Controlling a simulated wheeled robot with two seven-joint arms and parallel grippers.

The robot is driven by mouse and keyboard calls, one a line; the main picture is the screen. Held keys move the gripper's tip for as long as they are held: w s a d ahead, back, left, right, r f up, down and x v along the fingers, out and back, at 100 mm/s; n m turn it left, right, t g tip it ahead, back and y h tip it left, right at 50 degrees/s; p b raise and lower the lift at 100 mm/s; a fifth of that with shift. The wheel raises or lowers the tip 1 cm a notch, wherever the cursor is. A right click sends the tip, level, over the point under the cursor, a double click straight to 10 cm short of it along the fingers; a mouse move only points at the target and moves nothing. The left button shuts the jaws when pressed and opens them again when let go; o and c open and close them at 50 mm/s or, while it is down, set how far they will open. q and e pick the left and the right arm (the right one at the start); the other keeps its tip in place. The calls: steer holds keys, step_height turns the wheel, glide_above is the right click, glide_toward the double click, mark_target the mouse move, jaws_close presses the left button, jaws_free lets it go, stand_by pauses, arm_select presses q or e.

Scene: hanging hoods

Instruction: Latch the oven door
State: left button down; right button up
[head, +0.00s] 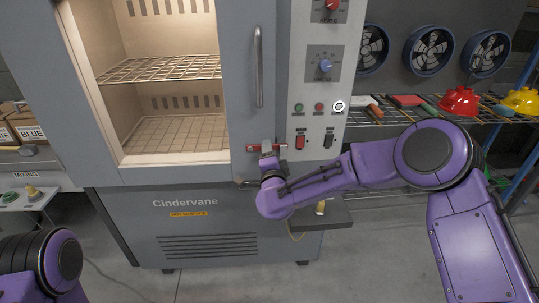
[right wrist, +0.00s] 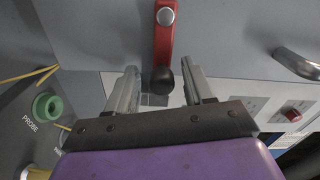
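The grey oven (head: 180,215) stands in the middle of the head view. Its door (head: 240,90) has a vertical handle (head: 259,68) and a large window; whether it sits fully closed I cannot tell. The red latch lever (head: 281,147) lies about level at the door's lower right edge. In the right wrist view the lever (right wrist: 164,45) has a silver pivot and a black knob (right wrist: 162,80). My right gripper (right wrist: 162,88) is open, with its fingers apart on either side of the knob. In the head view, my left arm shows at lower left, but its gripper is out of frame.
The control panel (head: 316,80) with knobs, buttons and switches is right of the door. A small grey shelf (head: 335,217) juts out below it. A rack with red (head: 459,103) and yellow hoods (head: 524,101) stands at right. Boxes (head: 29,126) are at left.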

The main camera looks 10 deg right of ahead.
steer(key=s+a+b, duration=0.1)
steer(key=s, duration=0.9)
steer(key=shift+s+a+b, duration=0.25)
steer(key=shift+b, duration=0.1)
steer(key=s+d+f+n+g, duration=0.3)
steer(key=s+f, duration=0.2)
steer(key=f, duration=0.3)
steer(key=s+d+f+n+g+y, duration=0.1)
steer(key=s+d+f+n+g, duration=0.15)
steer(key=s+f, duration=0.45)
steer(key=s+d+f+n+g, duration=0.2)
steer(key=s+f+n+g, duration=0.1)
steer(key=f, duration=0.7)
steer(key=s+d+f+g, duration=0.3)
steer(key=s+d+f, duration=0.1)
steer(key=s, duration=0.7)
steer(key=s+d+f+n+g+h+p, duration=0.1)
steer(key=s+d+f+g, duration=0.2)
steer(key=s, duration=0.7)
step_height(320, 180, down, 3)
steer(key=shift+s+d+h, duration=0.3)
steer(key=shift+s+d, duration=0.1)
steer(key=shift+d, duration=0.7)
